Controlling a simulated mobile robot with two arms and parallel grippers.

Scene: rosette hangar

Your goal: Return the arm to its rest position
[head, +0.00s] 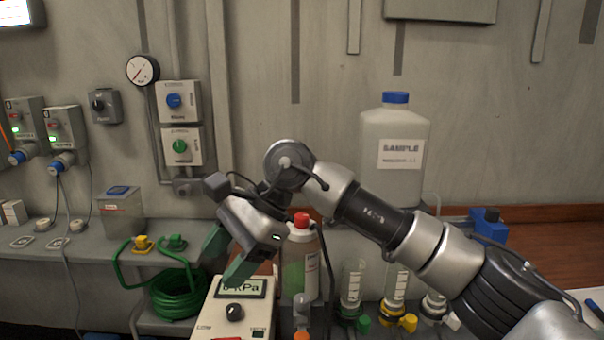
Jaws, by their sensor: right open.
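My right arm (385,225) comes in from the lower right, bends at a joint near the middle of the view and points down to the left. My right gripper (222,266) is open, with its two green fingers apart and nothing seen between them. It is above and just left of a white meter box (233,313) whose display reads in kPa, and it hides part of the surface behind. I cannot tell the gap between fingers and box. My left gripper is not in view.
A red-capped bottle (301,262) stands close behind the gripper. A coiled green hose (176,293) lies to its left. Several small cylinders, one a yellow-based cylinder (396,291), stand below the arm. A large sample jug (394,140) stands behind it.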

